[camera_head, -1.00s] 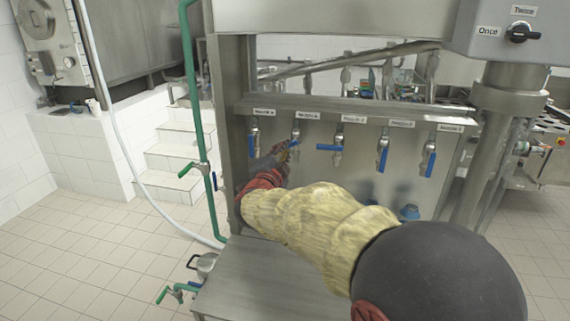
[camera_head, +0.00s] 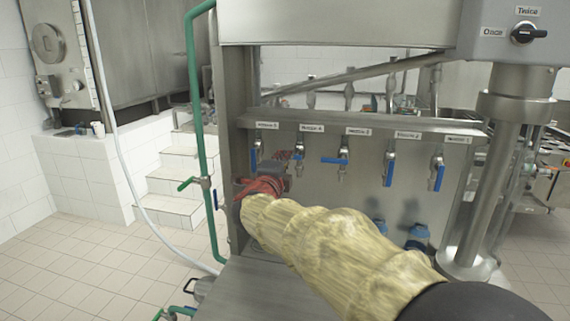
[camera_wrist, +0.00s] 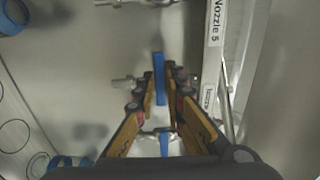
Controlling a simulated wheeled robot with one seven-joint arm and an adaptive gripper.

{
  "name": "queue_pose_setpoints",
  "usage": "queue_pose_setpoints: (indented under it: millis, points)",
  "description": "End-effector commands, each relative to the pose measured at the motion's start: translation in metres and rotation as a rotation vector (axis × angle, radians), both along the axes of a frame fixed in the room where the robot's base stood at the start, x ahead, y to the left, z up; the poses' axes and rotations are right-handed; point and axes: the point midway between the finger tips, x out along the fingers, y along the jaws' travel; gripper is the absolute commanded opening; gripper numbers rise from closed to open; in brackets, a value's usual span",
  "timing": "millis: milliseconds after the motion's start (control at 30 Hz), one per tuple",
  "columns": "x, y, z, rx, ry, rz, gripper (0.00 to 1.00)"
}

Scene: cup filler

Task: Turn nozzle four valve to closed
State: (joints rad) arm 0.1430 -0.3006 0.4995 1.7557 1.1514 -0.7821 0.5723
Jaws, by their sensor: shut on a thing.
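The nozzle four valve (camera_head: 299,144) is second from the left in a row of valves under a labelled rail. Its blue handle (camera_wrist: 160,72) lies between my fingers in the wrist view, running roughly parallel to the rail, across the outlet. My gripper (camera_wrist: 164,84) is shut on this handle.
The nozzle five valve (camera_head: 256,154) is close on the left, handle hanging down. The nozzle three valve (camera_head: 344,152) on the right has its handle sideways. The nozzle two handle (camera_head: 389,172) and nozzle one handle (camera_head: 438,176) hang down. A green pipe (camera_head: 199,110) stands left.

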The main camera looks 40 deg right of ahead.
Motion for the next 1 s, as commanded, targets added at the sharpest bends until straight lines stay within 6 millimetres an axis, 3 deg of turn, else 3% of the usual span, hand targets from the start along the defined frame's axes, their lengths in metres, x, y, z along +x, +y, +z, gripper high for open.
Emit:
queue_pose_setpoints:
  millis: [367,400,700,1000]
  points:
    - [-0.0002,-0.0003,-0.0008,0.005,-0.002,-0.001,0.00]
    - [-0.0002,-0.0003,-0.0008,0.005,-0.002,-0.001,0.12]
    - [-0.0001,-0.0002,-0.0004,0.003,-0.002,-0.001,0.29]
    - [-0.0006,0.0007,-0.0001,0.003,-0.003,0.000,0.30]
